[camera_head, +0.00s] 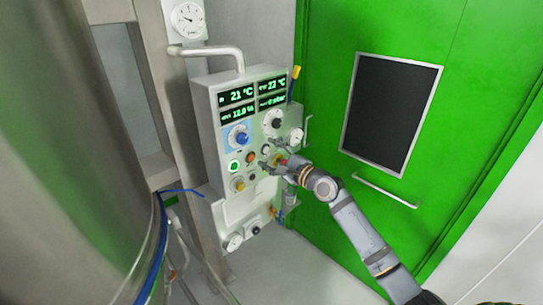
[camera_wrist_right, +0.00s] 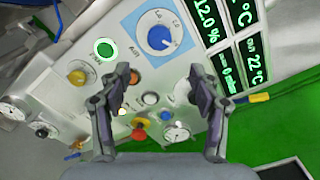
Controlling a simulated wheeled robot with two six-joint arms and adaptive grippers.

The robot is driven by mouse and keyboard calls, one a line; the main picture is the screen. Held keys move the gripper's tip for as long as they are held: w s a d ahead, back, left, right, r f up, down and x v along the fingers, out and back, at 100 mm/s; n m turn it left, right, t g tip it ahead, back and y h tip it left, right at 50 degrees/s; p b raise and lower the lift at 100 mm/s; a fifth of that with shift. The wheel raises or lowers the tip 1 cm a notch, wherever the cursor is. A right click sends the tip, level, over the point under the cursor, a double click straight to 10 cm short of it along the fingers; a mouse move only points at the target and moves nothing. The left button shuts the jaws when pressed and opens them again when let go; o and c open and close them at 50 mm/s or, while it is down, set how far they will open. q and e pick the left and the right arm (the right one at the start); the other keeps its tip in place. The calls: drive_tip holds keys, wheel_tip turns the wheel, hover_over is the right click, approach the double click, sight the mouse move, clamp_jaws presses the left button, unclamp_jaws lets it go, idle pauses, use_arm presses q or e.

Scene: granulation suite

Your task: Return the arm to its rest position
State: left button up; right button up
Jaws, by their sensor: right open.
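My right arm (camera_head: 357,228) reaches in from the lower right in the head view. My right gripper (camera_head: 268,160) is in front of the control panel (camera_head: 215,125), by its lower right knobs. In the wrist view my right gripper (camera_wrist_right: 162,95) is open with its two fingers well apart and nothing between them but the panel face behind. A blue dial (camera_wrist_right: 158,33) shows above the gap, and a red-and-yellow knob (camera_wrist_right: 140,128) shows low between the fingers. Whether the fingers touch the panel is hard to tell. My left gripper is not in view.
A large steel vessel (camera_head: 75,180) fills the left, with a steel post beside it. A green door (camera_head: 340,50) with a dark window (camera_head: 391,112) and a handle (camera_head: 385,190) stands right of the panel. A gauge (camera_head: 188,20) is above. Grey floor (camera_head: 310,270) is clear below.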

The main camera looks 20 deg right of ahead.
drive_tip(key=shift+s, duration=0.45)
